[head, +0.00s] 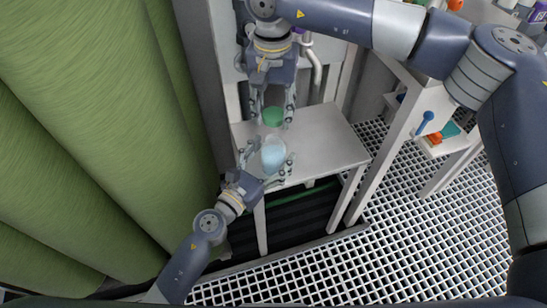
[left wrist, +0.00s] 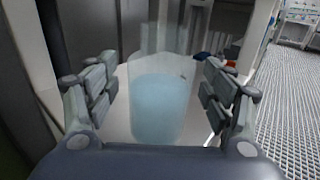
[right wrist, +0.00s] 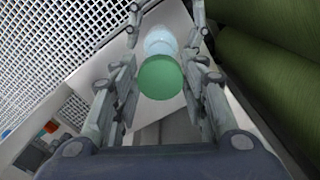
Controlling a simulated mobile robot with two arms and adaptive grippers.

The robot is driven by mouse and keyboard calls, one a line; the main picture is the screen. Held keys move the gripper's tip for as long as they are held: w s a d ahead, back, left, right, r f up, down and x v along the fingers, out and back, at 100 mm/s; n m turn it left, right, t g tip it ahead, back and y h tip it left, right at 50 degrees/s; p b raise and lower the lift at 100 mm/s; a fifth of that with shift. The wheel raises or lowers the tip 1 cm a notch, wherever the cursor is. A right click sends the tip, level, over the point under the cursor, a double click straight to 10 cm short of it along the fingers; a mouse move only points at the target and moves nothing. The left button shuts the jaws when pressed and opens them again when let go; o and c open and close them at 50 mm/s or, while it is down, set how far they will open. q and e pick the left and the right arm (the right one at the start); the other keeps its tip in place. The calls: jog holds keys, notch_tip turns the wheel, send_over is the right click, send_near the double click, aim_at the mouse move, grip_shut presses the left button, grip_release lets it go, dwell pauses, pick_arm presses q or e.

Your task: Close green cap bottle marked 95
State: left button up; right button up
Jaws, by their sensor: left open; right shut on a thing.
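A clear bottle (head: 273,156) with pale blue liquid stands on a small white table; it also shows upright in the left wrist view (left wrist: 160,105). My left gripper (head: 266,166) is open, with its fingers on either side of the bottle and gaps visible in the left wrist view. My right gripper (head: 273,115) is shut on the green cap (head: 273,117) just above the bottle. The cap appears as a green disc in the right wrist view (right wrist: 161,77), with the bottle beyond it. No marking of 95 can be read.
The small white table (head: 325,140) has clear room right of the bottle. Large green vessels (head: 90,130) fill the left side. A grey wall and pipe (head: 316,70) stand behind. A shelf with an orange and teal item (head: 450,130) is at right.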

pick_arm(q)
jog(key=shift+w+d, duration=0.2)
jog(key=shift+w, duration=0.1)
jog(key=shift+c, duration=0.2)
jog(key=c, duration=1.6)
pick_arm(e)
send_over(273, 141)
jog(key=shift+f, duration=2.5)
jog(key=shift+f, duration=0.85)
jog(key=shift+f, duration=0.6)
